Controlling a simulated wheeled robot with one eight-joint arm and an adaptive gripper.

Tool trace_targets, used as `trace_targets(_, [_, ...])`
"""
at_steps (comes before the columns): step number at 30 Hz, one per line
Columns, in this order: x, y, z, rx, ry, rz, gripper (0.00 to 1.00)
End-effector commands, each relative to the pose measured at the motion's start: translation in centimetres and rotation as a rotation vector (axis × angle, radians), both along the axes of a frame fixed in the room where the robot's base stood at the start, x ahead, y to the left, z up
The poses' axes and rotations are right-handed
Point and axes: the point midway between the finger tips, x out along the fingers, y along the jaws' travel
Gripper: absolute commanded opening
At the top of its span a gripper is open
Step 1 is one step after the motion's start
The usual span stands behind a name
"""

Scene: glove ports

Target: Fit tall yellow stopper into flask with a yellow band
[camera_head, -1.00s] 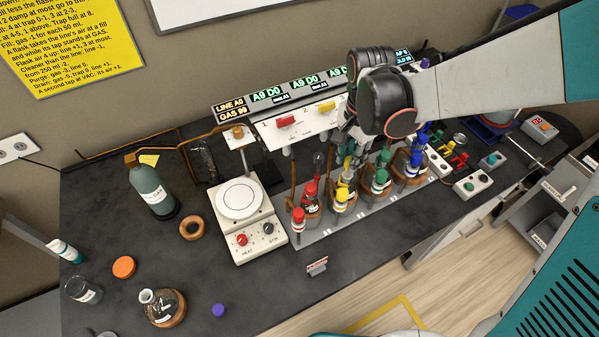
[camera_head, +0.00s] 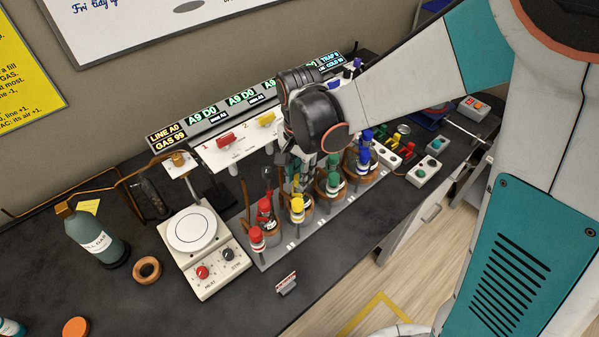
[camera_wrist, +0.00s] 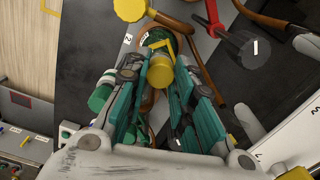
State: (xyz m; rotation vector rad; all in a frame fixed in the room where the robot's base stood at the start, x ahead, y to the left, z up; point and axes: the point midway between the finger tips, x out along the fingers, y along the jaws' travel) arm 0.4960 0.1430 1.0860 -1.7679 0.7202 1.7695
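In the wrist view, a yellow cylindrical piece (camera_wrist: 160,72), which looks like the tall yellow stopper, lies between the teal fingers of my gripper (camera_wrist: 158,88). The fingers flank it closely; whether they touch it is unclear. Behind it is a dark green neck with a yellow clip, above a brown ring. In the head view, my gripper (camera_head: 297,172) points down at the rack's second place, just behind a yellow cap (camera_head: 297,203). The flask body there is mostly hidden by the caps and my gripper, so I cannot tell whether the piece is seated in its neck.
A red-capped flask (camera_head: 264,210) stands left and green (camera_head: 334,181) and blue (camera_head: 364,158) caps stand right, close to my gripper. The valve panel (camera_head: 243,140) is just behind. A hotplate (camera_head: 193,230) stands left. The bench front is fairly clear around a small sign (camera_head: 287,284).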

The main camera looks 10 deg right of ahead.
Motion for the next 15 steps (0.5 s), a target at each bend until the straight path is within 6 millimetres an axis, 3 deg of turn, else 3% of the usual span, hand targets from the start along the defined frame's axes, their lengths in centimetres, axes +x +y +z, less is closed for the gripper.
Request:
trace_targets(1, [0.00,0.00,0.04,0.000,0.000,0.000,0.36])
trace_targets(2, [0.00,0.00,0.05,0.000,0.000,0.000,0.42])
trace_targets(15, [0.00,-0.01,0.58,0.000,0.000,0.000,0.42])
